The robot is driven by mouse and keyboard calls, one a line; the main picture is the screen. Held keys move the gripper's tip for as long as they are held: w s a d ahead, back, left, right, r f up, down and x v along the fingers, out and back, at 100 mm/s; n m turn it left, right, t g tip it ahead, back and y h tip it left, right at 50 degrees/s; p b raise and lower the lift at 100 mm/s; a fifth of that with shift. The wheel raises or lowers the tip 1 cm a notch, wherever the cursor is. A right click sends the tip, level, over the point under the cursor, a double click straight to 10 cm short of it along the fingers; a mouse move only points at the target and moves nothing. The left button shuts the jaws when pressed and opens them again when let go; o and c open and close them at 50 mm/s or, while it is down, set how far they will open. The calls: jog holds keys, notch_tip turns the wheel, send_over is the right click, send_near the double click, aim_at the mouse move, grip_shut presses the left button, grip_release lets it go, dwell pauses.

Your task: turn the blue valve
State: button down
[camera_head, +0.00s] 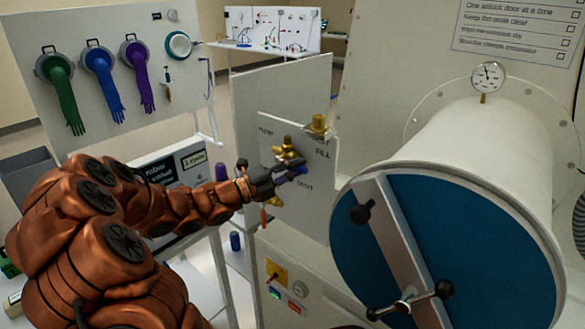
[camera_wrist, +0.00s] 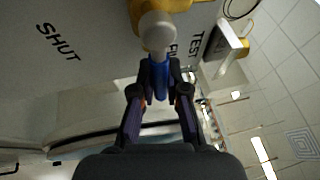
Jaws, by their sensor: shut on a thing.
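The blue valve (camera_wrist: 158,76) has a blue lever with a pale round hub. In the wrist view its lever lies between the two fingers of my gripper (camera_wrist: 161,92), which is shut on it. In the head view my gripper (camera_head: 277,178) reaches the valve panel (camera_head: 265,135) from the left, and a bit of the blue lever (camera_head: 299,170) shows at its tips. Brass fittings (camera_head: 288,150) stand just above. The panel carries labels around the valve, including FILL and SHUT; the wrist view shows SHUT and TEST. The gripper hides part of the lever.
A large white cylinder with a blue door (camera_head: 400,250) and black-knobbed handle stands close on the right, a pressure gauge (camera_head: 488,77) above it. A board with green, blue and purple gloves (camera_head: 98,70) stands at the left. A yellow switch plate (camera_head: 276,272) sits below the panel.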

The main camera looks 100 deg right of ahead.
jog(key=c, duration=1.2)
grip_release()
jog(key=shift+o, duration=0.2)
jog(key=shift+w, duration=0.1)
jog(key=v, duration=1.1)
jog(key=shift+w+a, duration=0.25)
jog(key=shift+w, duration=0.1)
jog(key=shift+f, duration=0.1)
